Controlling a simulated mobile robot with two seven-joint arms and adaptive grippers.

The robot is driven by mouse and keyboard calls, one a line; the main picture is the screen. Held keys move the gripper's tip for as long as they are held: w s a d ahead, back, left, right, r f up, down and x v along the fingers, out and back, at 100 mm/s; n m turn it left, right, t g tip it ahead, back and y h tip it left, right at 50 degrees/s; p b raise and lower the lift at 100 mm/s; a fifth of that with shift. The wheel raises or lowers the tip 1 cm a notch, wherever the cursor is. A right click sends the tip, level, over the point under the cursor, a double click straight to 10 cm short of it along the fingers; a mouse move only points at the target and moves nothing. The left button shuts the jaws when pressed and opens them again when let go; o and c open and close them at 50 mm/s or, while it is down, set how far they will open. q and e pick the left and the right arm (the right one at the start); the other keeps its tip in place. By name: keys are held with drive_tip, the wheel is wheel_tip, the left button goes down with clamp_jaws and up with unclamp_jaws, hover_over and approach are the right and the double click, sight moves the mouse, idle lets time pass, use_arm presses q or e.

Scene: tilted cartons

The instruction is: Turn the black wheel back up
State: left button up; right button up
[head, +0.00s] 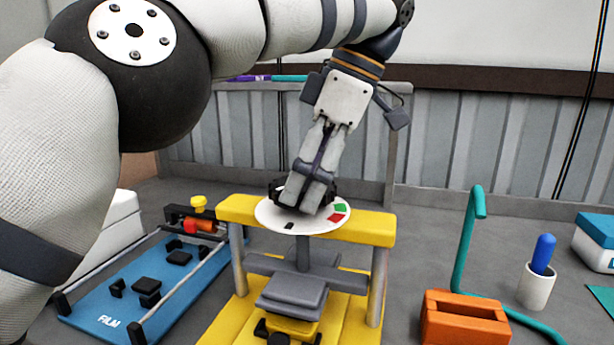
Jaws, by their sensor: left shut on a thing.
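A yellow press (370,226) stands on the grey table, with a white disc (268,217) on its top beam. The disc carries a green mark, a red mark and a black mark. The black wheel (275,190) sits over the disc and shows only in part behind the fingers. My left gripper (306,195) comes down from above, tilted, and is shut on the black wheel. A grey block (290,293) is under the beam, above a yellow piece on the press base. My right gripper is not in view.
A blue film board (130,290) with black blocks lies at the left. At the right are an orange block (465,318), a teal hooked rod (467,240), a white cup (536,290) with a blue-handled thing, and a blue-and-white box (595,240). A grey corrugated panel (470,150) stands behind.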

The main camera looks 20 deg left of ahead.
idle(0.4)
use_arm(q)
drive_tip(key=o, duration=1.1)
drive_tip(key=shift+o, duration=0.2)
